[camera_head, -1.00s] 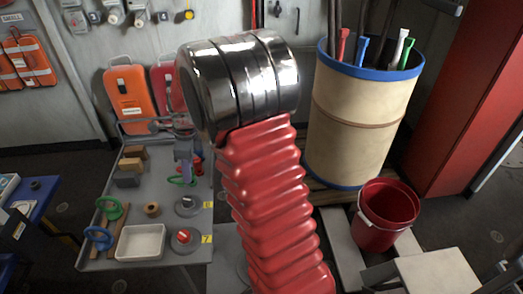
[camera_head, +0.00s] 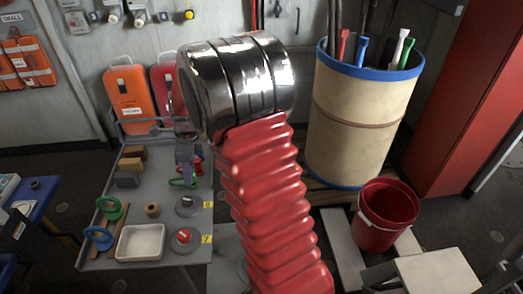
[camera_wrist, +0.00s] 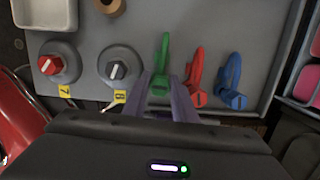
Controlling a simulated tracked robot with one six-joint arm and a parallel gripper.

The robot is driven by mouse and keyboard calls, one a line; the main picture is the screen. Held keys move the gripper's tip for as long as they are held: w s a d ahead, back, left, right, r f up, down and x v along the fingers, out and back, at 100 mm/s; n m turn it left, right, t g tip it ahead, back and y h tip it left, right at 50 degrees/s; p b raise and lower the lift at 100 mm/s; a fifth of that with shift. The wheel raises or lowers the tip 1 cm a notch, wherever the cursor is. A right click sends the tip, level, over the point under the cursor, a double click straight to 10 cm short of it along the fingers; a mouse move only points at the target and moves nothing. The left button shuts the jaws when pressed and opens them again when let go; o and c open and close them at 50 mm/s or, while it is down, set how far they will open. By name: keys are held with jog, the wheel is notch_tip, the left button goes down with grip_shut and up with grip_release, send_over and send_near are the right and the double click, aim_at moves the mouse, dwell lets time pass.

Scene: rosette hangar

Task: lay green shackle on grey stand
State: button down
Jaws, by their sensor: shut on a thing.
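The green shackle (camera_wrist: 162,58) stands at the tip of my gripper (camera_wrist: 168,88) in the wrist view, and the jaws are shut on its near end. In the head view my gripper (camera_head: 185,157) points down over the right part of the grey bench, with the green shackle (camera_head: 179,184) partly hidden below it.
A red shackle (camera_wrist: 194,78) and a blue shackle (camera_wrist: 231,82) are close right of the green one. Two round knobs (camera_wrist: 119,66) (camera_wrist: 58,64) are on its left. A white tray (camera_head: 141,242), another green item (camera_head: 111,208) and a tan ring (camera_head: 152,210) are on the bench (camera_head: 172,225).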

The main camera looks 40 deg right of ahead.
jog(key=shift+f, duration=0.35)
jog(key=c, duration=1.4)
grip_release()
jog(key=shift+o, duration=0.2)
notch_tip(320, 180, up, 14)
jog(key=s+d, duration=0.1)
jog(key=shift+s+d, duration=0.2)
jog(key=shift+d, duration=0.05)
jog(key=shift+f, duration=0.15)
